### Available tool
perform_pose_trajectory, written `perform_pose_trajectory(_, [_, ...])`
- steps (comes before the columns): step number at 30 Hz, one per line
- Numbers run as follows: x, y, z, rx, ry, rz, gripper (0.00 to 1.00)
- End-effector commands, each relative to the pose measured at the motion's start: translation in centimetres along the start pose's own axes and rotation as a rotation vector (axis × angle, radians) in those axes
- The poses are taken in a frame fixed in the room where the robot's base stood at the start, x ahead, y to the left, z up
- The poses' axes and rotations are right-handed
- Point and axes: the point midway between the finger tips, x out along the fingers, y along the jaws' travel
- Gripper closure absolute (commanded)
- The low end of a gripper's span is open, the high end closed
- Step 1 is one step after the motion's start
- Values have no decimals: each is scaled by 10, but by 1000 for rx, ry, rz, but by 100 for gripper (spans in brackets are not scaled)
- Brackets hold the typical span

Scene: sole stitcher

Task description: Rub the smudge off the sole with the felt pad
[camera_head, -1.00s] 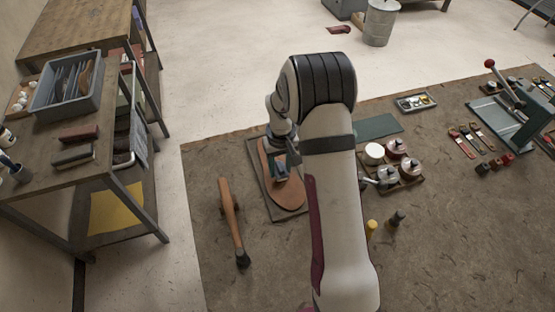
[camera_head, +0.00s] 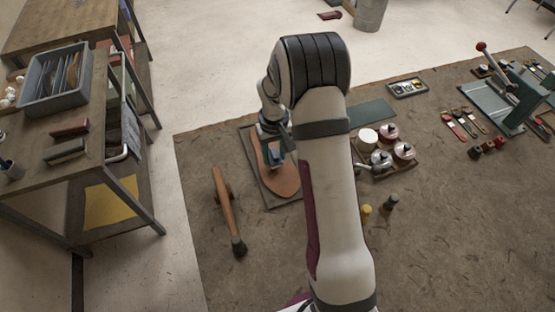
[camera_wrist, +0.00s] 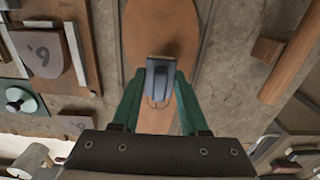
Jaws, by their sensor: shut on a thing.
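The sole (camera_head: 286,182) is a flat orange-brown shape lying on a grey-brown board (camera_head: 268,200). It also shows in the wrist view (camera_wrist: 163,30), running up the middle. My gripper (camera_head: 275,155) is over the sole, partly hidden by my arm. In the wrist view its green fingers (camera_wrist: 158,90) are shut on a small dark grey block, the felt pad (camera_wrist: 158,76). The pad is over the sole, and I cannot tell whether it touches. A thin dark curved line shows on the sole at the pad's near end.
A hammer-like tool with a wooden handle (camera_head: 224,200) lies left of the board. A tray of lidded pots (camera_head: 404,152) and a green mat (camera_head: 371,113) are to the right. A press (camera_head: 500,100) stands far right. The front of the bench is mostly clear.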

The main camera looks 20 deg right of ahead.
Motion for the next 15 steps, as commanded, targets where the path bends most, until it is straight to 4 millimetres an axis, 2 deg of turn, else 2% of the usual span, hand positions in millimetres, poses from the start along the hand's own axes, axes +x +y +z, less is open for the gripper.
perform_pose_trajectory(15, [0, 3, -43, 1, 0, 1, 100])
